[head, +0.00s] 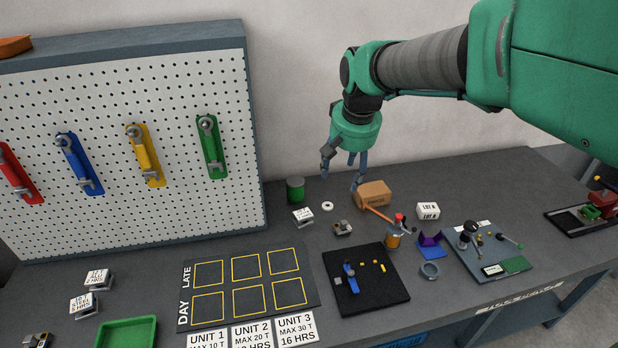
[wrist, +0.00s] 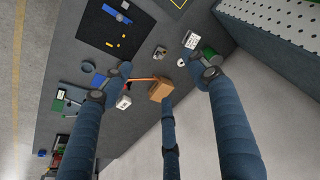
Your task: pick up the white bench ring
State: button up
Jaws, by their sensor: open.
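The white bench ring (head: 327,206) is a small flat white ring lying on the grey bench, between the green can and the cardboard box. It also shows in the wrist view (wrist: 181,62), between two of my spread fingers. My gripper (head: 343,175) is open and empty, pointing down above the back of the bench, higher than the ring and a little to its right. In the wrist view my gripper's three fingers (wrist: 163,84) are spread wide and touch nothing that I can make out.
A green can (head: 295,189), a white label block (head: 303,217) and a small metal part (head: 343,229) stand close around the ring. A cardboard box (head: 373,194) and an orange-handled hammer (head: 378,214) lie to the right. A grey ring (head: 429,270) lies farther forward. A pegboard (head: 120,130) rises at left.

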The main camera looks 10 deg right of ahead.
jog(key=w+d+f+g+p, duration=0.1)
jog(key=w+d+f+p, duration=0.15)
jog(key=w, duration=0.95)
jog(key=m+g+p, duration=0.2)
jog(key=m+p, duration=0.1)
jog(key=p, duration=0.5)
send_over(328, 203)
jog(key=s, duration=0.2)
notch_tip(328, 203, down, 26)
jog(key=shift+a+r, duration=0.2)
jog(key=shift+a, duration=0.05)
jog(key=shift+f, duration=4.25)
jog(key=shift+f, duration=0.1)
jog(key=shift+w+a+f, duration=0.1)
jog(key=shift+w+f, duration=0.05)
jog(key=shift+f, duration=2.4)
